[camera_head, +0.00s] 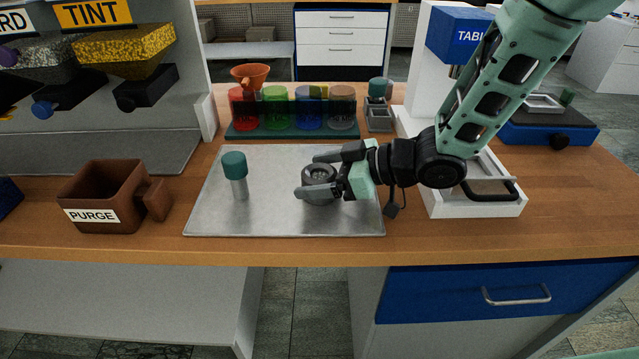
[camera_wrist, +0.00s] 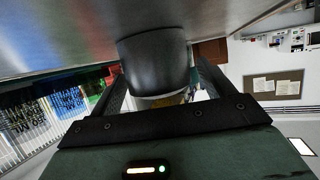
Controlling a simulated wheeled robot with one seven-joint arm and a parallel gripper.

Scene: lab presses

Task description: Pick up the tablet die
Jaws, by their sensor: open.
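A short dark grey round piece with a hollow top, which looks like the tablet die (camera_head: 320,184), stands on the grey metal mat (camera_head: 285,222). My gripper (camera_head: 307,175) is low over the mat, coming in from the right. Its jaws are open, one finger on the far side of the die and one on the near side. In the wrist view, the die (camera_wrist: 155,62) shows as a grey cylinder between the two fingers (camera_wrist: 158,85). I cannot tell whether either finger touches it. The near finger hides part of the die in the head view.
A teal-capped metal punch (camera_head: 236,177) stands at the mat's left. A brown PURGE box (camera_head: 103,200) is farther left. A rack of coloured jars (camera_head: 293,110) stands behind the mat. The mat's front is clear.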

